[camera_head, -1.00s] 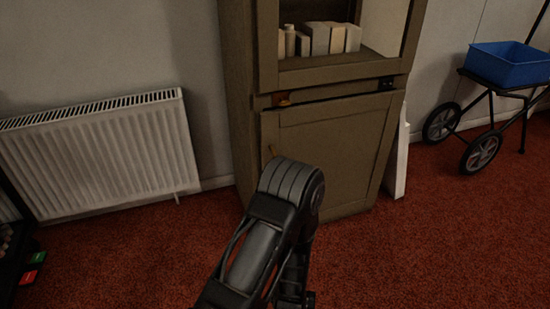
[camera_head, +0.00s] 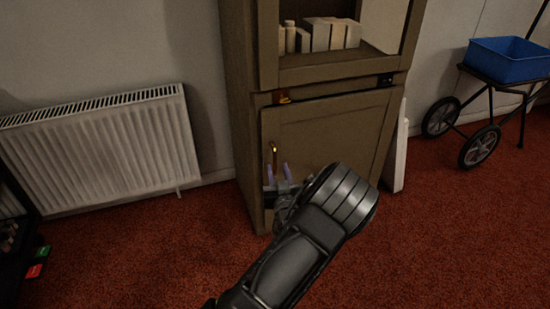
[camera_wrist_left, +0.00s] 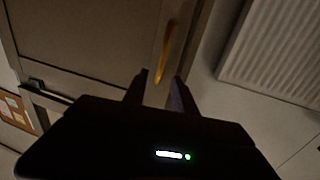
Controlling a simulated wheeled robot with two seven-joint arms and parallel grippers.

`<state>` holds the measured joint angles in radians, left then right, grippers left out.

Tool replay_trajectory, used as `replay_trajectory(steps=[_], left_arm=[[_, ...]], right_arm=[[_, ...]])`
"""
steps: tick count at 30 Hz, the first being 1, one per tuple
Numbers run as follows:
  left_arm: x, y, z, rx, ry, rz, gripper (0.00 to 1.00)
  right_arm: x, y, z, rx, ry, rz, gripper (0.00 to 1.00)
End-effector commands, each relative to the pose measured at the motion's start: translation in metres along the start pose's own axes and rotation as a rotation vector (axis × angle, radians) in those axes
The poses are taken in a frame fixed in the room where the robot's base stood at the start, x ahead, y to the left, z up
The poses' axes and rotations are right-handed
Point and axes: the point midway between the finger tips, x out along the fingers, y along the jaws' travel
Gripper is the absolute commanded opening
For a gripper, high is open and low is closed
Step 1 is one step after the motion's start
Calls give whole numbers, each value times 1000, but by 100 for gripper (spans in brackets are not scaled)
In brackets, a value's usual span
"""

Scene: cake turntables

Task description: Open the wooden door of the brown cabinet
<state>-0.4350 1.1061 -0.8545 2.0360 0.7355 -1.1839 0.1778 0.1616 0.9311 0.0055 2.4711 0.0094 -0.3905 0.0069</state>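The brown cabinet (camera_head: 245,120) stands against the wall, with an open shelf section above and a wooden door (camera_head: 335,125) below. The door looks shut. Its brass handle (camera_head: 274,153) is upright near the door's left edge. My left gripper (camera_head: 278,172) is at the handle's lower end, its two fingers apart. In the left wrist view the handle (camera_wrist_left: 166,52) lies just beyond and between the open fingertips (camera_wrist_left: 160,75). I cannot tell whether they touch it. My left arm covers the lower part of the door. My right gripper is not in view.
A white radiator (camera_head: 100,150) is on the wall to the left. A black cart with a blue bin (camera_head: 508,62) stands at the right. A white panel (camera_head: 398,160) leans beside the cabinet.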

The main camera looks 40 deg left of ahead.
Motion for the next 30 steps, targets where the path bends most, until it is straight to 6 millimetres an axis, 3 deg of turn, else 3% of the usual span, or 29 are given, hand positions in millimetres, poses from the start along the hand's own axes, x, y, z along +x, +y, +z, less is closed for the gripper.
replay_trajectory(steps=[13, 24, 30], left_arm=[[63, -1, 2, 0, 1, -1, 33], [69, 0, 0, 1, -1, 1, 33], [69, 0, 0, 1, -1, 1, 17]], right_arm=[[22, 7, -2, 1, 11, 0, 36], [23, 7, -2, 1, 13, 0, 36], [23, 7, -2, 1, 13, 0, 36]])
